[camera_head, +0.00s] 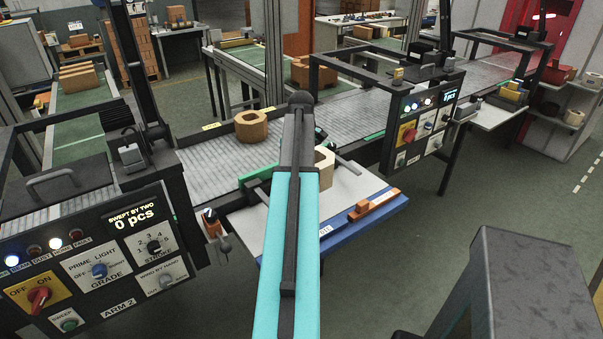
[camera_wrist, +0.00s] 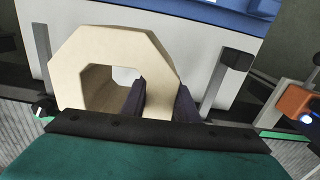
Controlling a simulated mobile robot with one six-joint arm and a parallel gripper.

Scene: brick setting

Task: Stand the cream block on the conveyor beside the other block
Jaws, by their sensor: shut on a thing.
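The cream block (camera_wrist: 82,58) is a chunky octagonal ring with a hole through it. In the wrist view my gripper (camera_wrist: 160,98) is shut on its right wall, one dark finger inside the hole and one outside. In the head view the cream block (camera_head: 325,165) shows partly behind my arm, over the white-topped side table (camera_head: 345,196). I cannot tell whether it touches that top.
An orange-brown bar (camera_head: 374,204) lies near the side table's blue front edge. A control panel (camera_head: 95,262) stands front left, another (camera_head: 422,122) to the right, with dark frames above the conveyor. Conveyor rollers around the tan block are bare.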

